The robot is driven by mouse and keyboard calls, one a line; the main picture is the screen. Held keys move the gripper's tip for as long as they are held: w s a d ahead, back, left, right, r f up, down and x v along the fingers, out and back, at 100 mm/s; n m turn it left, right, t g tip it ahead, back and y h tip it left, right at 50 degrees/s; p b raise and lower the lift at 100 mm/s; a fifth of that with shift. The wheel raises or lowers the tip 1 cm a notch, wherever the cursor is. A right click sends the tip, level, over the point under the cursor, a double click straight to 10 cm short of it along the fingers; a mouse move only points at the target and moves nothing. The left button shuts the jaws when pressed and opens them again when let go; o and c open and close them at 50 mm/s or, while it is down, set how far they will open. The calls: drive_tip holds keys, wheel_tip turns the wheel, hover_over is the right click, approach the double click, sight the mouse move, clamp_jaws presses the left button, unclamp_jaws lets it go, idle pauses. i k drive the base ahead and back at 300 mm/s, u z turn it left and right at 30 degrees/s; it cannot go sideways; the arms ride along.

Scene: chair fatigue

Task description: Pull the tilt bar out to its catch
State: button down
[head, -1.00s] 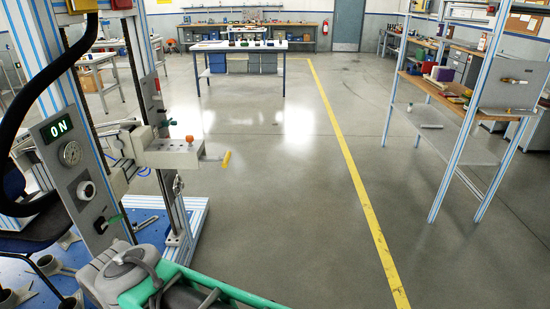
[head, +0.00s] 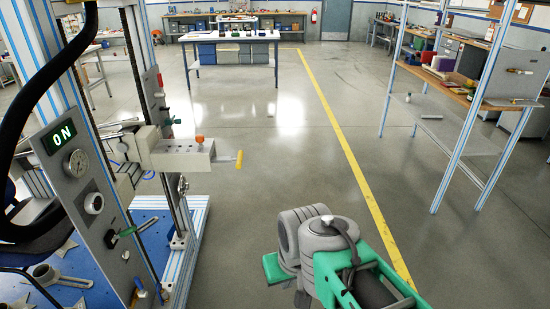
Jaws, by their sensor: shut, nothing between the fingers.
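The test machine stands at the left on a blue base. A grey block (head: 183,154) sticks out from its upright, with an orange knob (head: 200,139) on top. A thin bar with a yellow grip (head: 239,160) sticks out from the block's right end; this looks like the tilt bar. How far out it is, and its catch, I cannot make out. My arm, grey and green, is at the bottom right, well apart from the yellow grip. My gripper does not show.
A shelf rack (head: 455,150) stands at the right. A white table (head: 205,46) is farther back. Open floor lies between, with a yellow line (head: 360,185).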

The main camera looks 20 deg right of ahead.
sight(225, 159)
drive_tip(key=i, duration=0.5)
drive_tip(key=u, duration=1.7)
